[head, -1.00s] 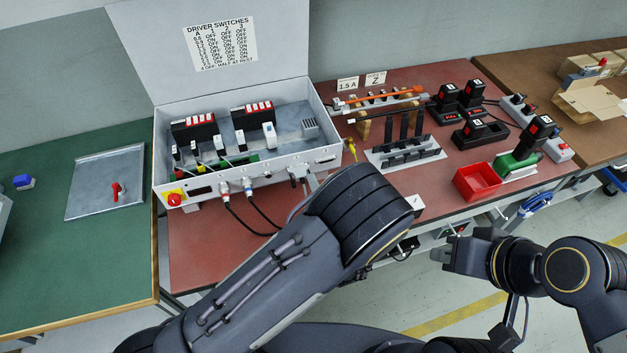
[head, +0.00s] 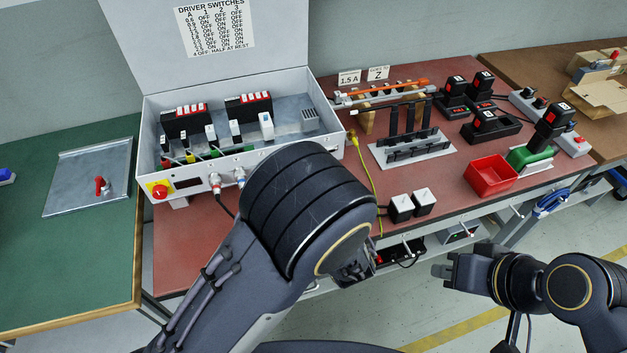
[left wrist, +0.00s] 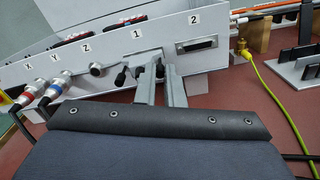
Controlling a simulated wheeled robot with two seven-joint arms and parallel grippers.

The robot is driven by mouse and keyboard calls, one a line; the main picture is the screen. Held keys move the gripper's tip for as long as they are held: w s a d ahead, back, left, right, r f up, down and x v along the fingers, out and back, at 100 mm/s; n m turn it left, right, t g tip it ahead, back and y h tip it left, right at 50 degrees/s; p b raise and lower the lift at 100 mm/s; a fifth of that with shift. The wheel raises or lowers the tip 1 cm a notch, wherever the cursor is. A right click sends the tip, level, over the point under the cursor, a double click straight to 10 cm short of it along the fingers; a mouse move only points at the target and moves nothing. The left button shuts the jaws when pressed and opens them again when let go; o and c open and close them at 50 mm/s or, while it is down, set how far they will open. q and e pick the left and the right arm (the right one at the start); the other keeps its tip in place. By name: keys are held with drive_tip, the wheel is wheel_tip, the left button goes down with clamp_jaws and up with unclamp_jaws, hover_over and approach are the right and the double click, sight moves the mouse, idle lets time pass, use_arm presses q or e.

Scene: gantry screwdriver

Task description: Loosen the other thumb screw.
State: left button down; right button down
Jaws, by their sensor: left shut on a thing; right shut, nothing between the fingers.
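In the left wrist view a plug sits at the port marked 1 on the white box front (left wrist: 180,67). One black thumb screw (left wrist: 121,76) shows to the left of my fingers, clear of them. My left gripper (left wrist: 156,72) is shut on the other, right-hand black thumb screw (left wrist: 160,71), between its grey fingertips. In the head view my left arm hides this gripper, the plug and both screws. My right gripper (head: 446,271) is shut and empty, off the front of the red bench.
The box's round connectors (left wrist: 60,82) are left of port 1; empty port 2 (left wrist: 197,46) is right. A yellow cable (head: 366,165) hangs over the bench. Two white-topped blocks (head: 412,203) stand near the front edge, and a red bin (head: 491,176) is to the right.

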use_arm(q)
drive_tip(key=n+b, duration=0.2)
drive_tip(key=b, duration=0.1)
drive_tip(key=n+b, duration=0.6)
drive_tip(key=shift+f, duration=0.3)
drive_tip(key=shift+r+n, duration=0.15)
drive_tip(key=shift+n, duration=0.25)
drive_tip(key=n+b, duration=0.9)
drive_tip(key=b, duration=0.6)
drive_tip(key=shift+f, duration=0.2)
drive_tip(key=shift+r+n, duration=0.15)
drive_tip(key=shift+n, duration=0.25)
drive_tip(key=shift+r, duration=0.15)
drive_tip(key=c, duration=1.8)
unclamp_jaws()
drive_tip(key=shift+o, duration=0.2)
drive_tip(key=shift+r, duration=0.1)
